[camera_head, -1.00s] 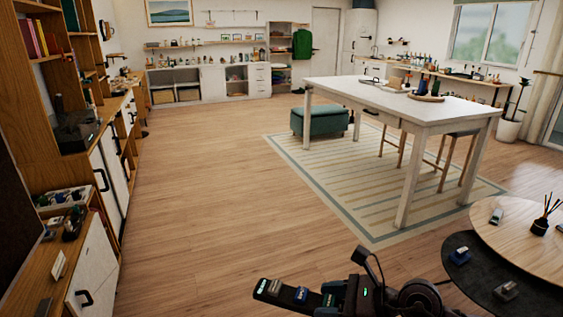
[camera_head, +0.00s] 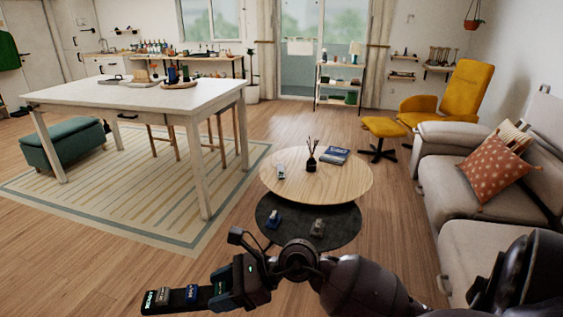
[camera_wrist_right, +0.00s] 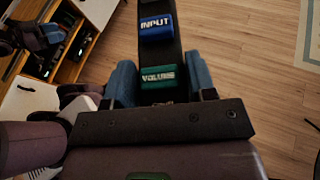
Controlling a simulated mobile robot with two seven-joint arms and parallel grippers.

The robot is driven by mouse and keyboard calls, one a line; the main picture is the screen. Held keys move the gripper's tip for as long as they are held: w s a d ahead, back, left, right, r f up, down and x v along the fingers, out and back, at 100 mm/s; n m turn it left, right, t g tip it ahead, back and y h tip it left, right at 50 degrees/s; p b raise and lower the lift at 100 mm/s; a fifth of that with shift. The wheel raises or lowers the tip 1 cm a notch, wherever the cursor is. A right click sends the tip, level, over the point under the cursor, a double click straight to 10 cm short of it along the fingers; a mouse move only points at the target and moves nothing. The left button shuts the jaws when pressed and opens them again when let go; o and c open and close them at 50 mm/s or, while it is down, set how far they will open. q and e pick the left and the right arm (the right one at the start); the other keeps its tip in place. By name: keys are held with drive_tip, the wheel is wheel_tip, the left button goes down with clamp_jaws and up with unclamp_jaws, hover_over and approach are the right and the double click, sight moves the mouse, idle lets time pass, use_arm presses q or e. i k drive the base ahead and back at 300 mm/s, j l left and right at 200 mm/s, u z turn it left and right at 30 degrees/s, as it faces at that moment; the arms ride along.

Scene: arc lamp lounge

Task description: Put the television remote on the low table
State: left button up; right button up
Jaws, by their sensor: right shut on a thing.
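My right gripper (camera_head: 226,288) is shut on the television remote (camera_head: 170,297), a long black bar with large coloured buttons. The remote sticks out leftward in the head view, above the floor. In the right wrist view the remote (camera_wrist_right: 157,45) lies between the blue fingers, with a blue INPUT and a green VOLUME button readable; its far end is cut off. The low table (camera_head: 335,182) has a round light-wood top and stands beyond my right arm. A round black lower top (camera_head: 333,236) sits in front, partly hidden by my arm.
The wood top carries a reed diffuser (camera_head: 311,160), a blue book (camera_head: 335,155) and a small pale object (camera_head: 281,172). Two small objects lie on the black top. A sofa (camera_head: 470,190) stands right, a tall white table (camera_head: 140,98) left.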

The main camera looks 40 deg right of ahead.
sight(293, 216)
drive_tip(key=i+j+z, duration=0.25)
drive_tip(key=z, duration=0.2)
drive_tip(key=i+j+z, duration=0.3)
drive_tip(key=z, duration=0.15)
drive_tip(key=i+j+z, duration=0.15)
drive_tip(key=j+z, duration=0.3)
drive_tip(key=i+j+z, duration=0.15)
drive_tip(key=j, duration=0.15)
drive_tip(key=j+z, duration=0.1)
drive_tip(key=j, duration=0.15)
